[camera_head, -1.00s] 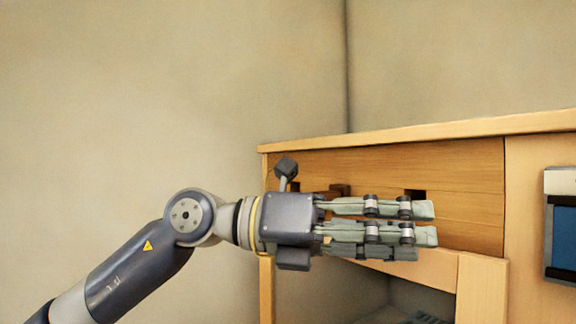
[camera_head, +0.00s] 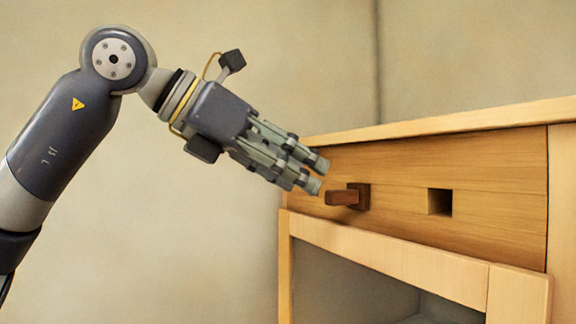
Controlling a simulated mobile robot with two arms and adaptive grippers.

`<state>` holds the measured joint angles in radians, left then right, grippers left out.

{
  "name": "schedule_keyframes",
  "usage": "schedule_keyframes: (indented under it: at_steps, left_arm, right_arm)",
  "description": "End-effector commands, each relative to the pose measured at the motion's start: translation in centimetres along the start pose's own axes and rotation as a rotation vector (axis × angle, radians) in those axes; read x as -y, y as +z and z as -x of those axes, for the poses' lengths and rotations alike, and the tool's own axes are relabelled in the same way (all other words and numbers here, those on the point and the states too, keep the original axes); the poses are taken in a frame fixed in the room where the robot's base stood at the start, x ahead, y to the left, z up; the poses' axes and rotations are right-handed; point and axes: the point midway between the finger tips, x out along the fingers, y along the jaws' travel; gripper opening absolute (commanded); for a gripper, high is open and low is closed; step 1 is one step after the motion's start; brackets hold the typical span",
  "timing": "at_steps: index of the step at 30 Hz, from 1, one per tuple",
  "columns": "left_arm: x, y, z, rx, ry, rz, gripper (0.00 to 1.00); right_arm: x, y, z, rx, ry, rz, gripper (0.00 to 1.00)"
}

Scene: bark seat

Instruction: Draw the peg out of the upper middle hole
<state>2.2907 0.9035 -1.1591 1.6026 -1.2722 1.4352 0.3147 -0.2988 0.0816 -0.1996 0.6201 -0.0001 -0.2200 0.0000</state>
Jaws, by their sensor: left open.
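A dark brown wooden peg (camera_head: 345,197) sticks out of the upper wooden panel (camera_head: 400,178) of the cabinet. A thicker square brown part sits against the panel around it, so the hole itself is hidden. An empty square hole (camera_head: 440,202) lies to the right of the peg. My left gripper (camera_head: 317,175) comes in from the upper left, tilted down to the right. Its fingers are open, and their tips appear just above and left of the peg's outer end. No contact shows, and the depth gap is unclear. My right gripper is not in view.
The cabinet top edge (camera_head: 440,124) runs just above the panel. Below it, a pale wooden frame (camera_head: 400,256) borders an open dark compartment (camera_head: 350,287). Plain beige walls stand behind. Free room lies left of the cabinet, below my left arm.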

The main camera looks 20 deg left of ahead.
Motion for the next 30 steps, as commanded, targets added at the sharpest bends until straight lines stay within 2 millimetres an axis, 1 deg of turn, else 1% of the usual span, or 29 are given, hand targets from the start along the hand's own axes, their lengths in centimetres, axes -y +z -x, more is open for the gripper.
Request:
schedule_keyframes:
  at_steps: [1, 7, 15, 18, 24, 30]
  left_arm:
    - [0.1, -0.1, -0.8, -0.003, -0.001, -0.001, 0.43]
    - [0.0, -0.1, -3.2, -0.002, -0.001, -0.001, 0.43]
    - [0.1, -0.1, -6.5, -0.002, -0.003, 0.000, 0.43]
    - [0.1, -0.1, -7.4, 0.000, -0.003, 0.000, 0.43]
    - [0.1, -0.1, -8.6, -0.001, -0.003, -0.001, 0.43]
    - [0.1, 0.0, -8.9, 0.000, -0.002, -0.001, 0.43]
  right_arm:
    - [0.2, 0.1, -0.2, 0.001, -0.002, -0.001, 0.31]
    - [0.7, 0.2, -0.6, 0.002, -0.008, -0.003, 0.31]
    - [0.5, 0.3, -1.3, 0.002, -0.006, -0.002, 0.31]
    - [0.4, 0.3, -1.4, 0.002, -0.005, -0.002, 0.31]
    - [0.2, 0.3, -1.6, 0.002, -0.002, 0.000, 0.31]
    - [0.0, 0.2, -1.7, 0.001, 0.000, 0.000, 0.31]
